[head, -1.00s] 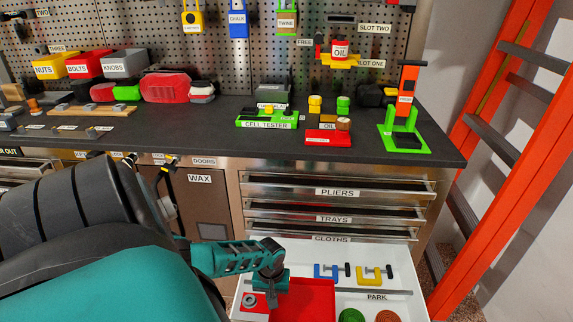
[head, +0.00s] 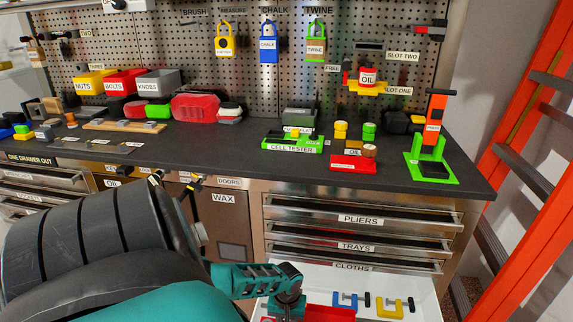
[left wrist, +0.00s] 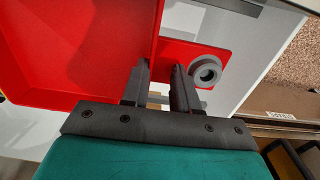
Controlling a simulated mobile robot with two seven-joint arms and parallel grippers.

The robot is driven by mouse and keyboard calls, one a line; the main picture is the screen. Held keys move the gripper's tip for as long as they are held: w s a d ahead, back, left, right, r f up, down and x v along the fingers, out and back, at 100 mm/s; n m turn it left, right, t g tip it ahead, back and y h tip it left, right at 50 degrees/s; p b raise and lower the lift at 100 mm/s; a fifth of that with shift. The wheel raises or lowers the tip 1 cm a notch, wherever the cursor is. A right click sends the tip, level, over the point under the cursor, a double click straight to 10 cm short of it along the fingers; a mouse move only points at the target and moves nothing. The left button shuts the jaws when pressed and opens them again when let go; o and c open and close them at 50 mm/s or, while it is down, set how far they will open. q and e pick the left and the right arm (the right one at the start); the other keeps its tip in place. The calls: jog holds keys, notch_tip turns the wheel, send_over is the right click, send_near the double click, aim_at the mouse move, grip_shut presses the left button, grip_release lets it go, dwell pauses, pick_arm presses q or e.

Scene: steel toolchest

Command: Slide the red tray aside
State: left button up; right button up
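The red tray (head: 331,312) lies in the open white drawer at the bottom of the head view, mostly cut off by the frame edge. In the left wrist view the tray (left wrist: 70,45) fills the upper left, and its side wall runs down toward the gap between my fingers. My left gripper (left wrist: 160,88) is open, its fingers apart at this wall; I cannot tell whether they touch it. The gripper (head: 287,308) also shows low in the head view. My right gripper is not in view.
A red plate with a grey ring (left wrist: 206,70) sits close beside the right finger. Blue (head: 349,300) and yellow clamps (head: 393,308) lie in the drawer right of the tray. Shut drawers (head: 358,220) and the dark worktop (head: 230,150) stand behind.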

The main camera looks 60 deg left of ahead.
pick_arm(q)
notch_tip(320, 180, up, 13)
jog(key=p, duration=0.5)
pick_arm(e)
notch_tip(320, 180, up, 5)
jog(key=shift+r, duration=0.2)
pick_arm(q)
jog(key=shift+f, duration=0.1)
jog(key=d+f+m+t+h, duration=0.1)
jog(key=d+m+t, duration=0.15)
jog(key=d, duration=0.55)
jog(key=d+f+m+t, duration=0.2)
jog(key=d+m, duration=0.2)
jog(key=d, duration=0.4)
jog(key=d+r+m+t+h, duration=0.1)
jog(key=d+r+m+t, duration=0.5)
jog(key=d+r, duration=0.5)
jog(key=shift+w+d, duration=0.3)
jog(key=shift+d, duration=0.45)
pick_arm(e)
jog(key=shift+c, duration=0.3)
